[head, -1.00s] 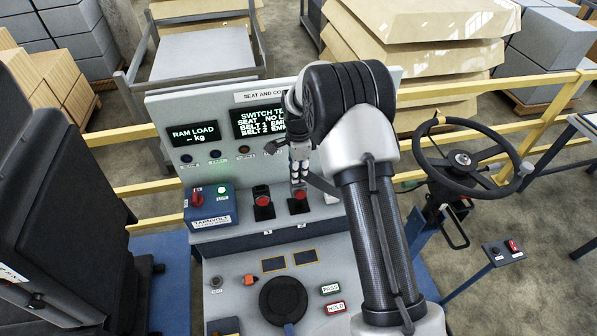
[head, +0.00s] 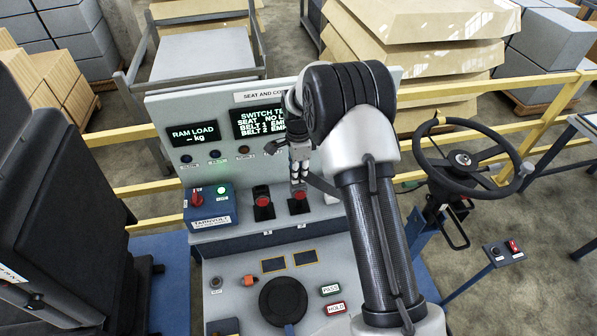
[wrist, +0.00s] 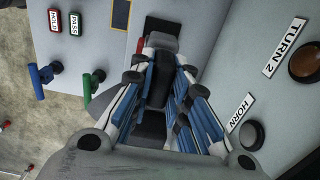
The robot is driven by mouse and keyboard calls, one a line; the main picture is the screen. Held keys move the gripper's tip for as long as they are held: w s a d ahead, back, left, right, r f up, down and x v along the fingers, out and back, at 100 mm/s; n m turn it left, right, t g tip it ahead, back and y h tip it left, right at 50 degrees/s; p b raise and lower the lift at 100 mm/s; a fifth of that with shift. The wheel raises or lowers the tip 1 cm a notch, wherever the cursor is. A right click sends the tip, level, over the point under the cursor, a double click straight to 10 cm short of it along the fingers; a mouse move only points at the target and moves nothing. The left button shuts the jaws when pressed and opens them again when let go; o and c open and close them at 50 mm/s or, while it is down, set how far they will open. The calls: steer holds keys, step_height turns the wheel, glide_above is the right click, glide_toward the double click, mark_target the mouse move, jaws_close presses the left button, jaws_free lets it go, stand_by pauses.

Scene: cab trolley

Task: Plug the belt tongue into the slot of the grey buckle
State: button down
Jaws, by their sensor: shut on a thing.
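My gripper (head: 299,182) is above the right of two buckles on the console and points down at it. In the wrist view my gripper (wrist: 161,72) is shut on the dark belt tongue (wrist: 158,86), between the blue-and-white fingers. The right buckle (head: 298,206) has a red top and stands on a dark base; in the wrist view a grey-black buckle body (wrist: 163,42) lies just beyond the fingertips. The tongue's tip and the slot are hidden, so I cannot tell whether they touch. The left buckle (head: 263,208) stands beside it, also red-topped.
A blue switch box (head: 211,205) stands left of the buckles. The upright panel with screens (head: 192,134) is close behind the gripper. A black round knob (head: 283,300) sits in front, the steering wheel (head: 462,160) to the right, and a black seat (head: 62,190) at left.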

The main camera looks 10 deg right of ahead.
steer(key=shift+f+b, duration=0.3)
steer(key=shift+f, duration=0.15)
steer(key=c, duration=1.5)
jaws_free()
steer(key=shift+o, duration=0.2)
step_height(320, 180, up, 12)
steer(key=o, duration=1.5)
steer(key=shift+c, duration=0.2)
